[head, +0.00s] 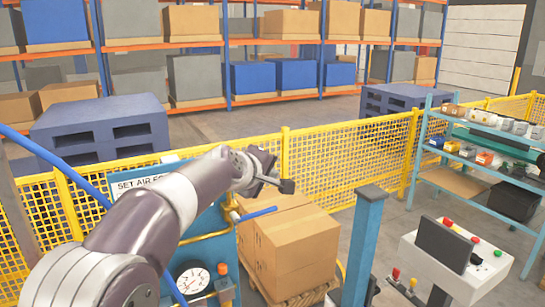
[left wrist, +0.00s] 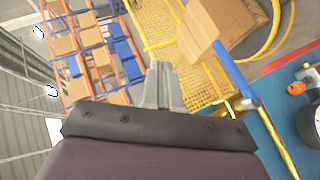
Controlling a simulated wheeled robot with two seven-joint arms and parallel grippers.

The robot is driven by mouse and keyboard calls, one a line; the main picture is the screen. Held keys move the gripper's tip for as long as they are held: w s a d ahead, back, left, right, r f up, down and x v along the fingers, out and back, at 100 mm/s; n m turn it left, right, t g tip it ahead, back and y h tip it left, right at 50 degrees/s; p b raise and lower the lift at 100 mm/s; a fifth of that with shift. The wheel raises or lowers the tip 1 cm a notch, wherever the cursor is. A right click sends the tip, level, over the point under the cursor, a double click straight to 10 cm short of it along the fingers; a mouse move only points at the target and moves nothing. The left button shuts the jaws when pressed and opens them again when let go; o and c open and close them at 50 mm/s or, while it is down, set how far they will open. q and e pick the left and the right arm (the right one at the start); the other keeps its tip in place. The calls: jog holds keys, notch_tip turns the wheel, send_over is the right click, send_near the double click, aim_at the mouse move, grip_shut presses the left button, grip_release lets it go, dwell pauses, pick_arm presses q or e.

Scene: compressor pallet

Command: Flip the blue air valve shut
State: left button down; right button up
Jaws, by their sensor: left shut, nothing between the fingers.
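The blue air valve lever (head: 258,214) sticks out to the right from the yellow pipe (head: 212,236) on the blue panel, roughly level and tilted slightly up. In the left wrist view the lever (left wrist: 236,72) shows as a blue bar to the right of my fingers. My left gripper (head: 286,186) is shut and empty, above and a little right of the lever in the head view, with a visible gap between them. Its closed fingers also show in the left wrist view (left wrist: 163,84). The valve body is partly hidden near the arm. My right gripper is not in view.
A pressure gauge (head: 191,278) and an orange knob (head: 223,269) sit low on the panel. A sign (head: 138,180) is partly covered by my arm. Cartons (head: 297,248) stand on a pallet behind the lever. A blue-grey post (head: 368,232) and control console (head: 455,260) stand right.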

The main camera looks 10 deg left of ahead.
pick_arm(q)
jog(key=s+r, duration=0.1)
jog(key=s+d+r, duration=0.1)
jog(key=r, duration=0.1)
jog(key=shift+s+d+r, duration=0.1)
jog(key=shift+r, duration=0.15)
